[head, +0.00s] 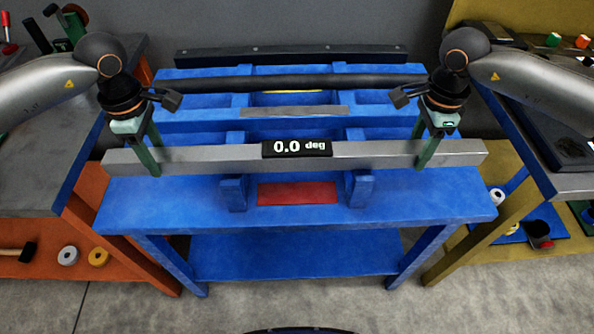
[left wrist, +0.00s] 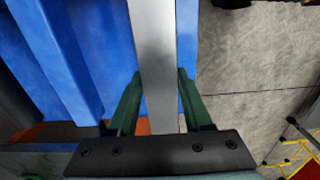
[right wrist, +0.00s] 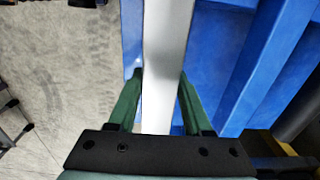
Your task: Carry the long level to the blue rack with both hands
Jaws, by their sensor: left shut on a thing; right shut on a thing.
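The long level (head: 210,154) is a silver bar with a black display reading 0.0 deg. It lies across the head view above the front part of the blue rack (head: 130,208) and looks horizontal. My left gripper (head: 155,160) is shut on the level near its left end, and my right gripper (head: 428,153) near its right end. The bar also runs between the green fingers in the left wrist view (left wrist: 155,60) and the right wrist view (right wrist: 166,60). Whether the level touches the rack's front uprights (head: 233,193) is hard to tell.
A red patch (head: 297,194) lies between the front uprights. A dark bar (head: 290,82) rests further back on the rack. A grey-topped bench (head: 40,165) stands at the left and another bench (head: 575,184) at the right, both close to the rack.

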